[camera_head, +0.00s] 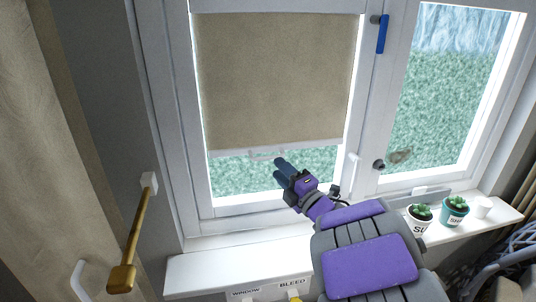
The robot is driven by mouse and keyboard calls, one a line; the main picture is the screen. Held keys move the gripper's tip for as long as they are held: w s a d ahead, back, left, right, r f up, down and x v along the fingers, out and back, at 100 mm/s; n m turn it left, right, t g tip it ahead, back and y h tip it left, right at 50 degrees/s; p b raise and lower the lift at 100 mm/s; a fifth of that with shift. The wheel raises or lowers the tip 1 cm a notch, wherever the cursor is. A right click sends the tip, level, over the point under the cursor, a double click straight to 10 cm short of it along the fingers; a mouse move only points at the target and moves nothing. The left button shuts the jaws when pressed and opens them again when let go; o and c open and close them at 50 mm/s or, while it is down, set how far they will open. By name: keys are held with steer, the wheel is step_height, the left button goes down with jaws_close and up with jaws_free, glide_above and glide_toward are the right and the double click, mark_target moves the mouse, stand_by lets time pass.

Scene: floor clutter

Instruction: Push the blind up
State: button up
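The beige blind (277,75) hangs over the upper part of the left window pane, with a strip of bare glass below it. A small pale pull handle (265,155) sits at the middle of its white bottom edge. My gripper (278,168) is just below and right of this handle, pointing up and left. Its two dark fingers lie close together, and I cannot tell whether a gap is between them. Nothing shows held in them. I cannot tell whether the fingertips touch the handle.
A white sill (240,265) runs below the window. A blue window handle (382,34) and a brass handle (134,235) stick out.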

mark_target(270, 158)
steer(key=x, duration=0.6)
steer(key=shift+w+a+r, duration=0.15)
steer(key=shift+w+a, duration=0.1)
jaws_close()
stand_by(0.4)
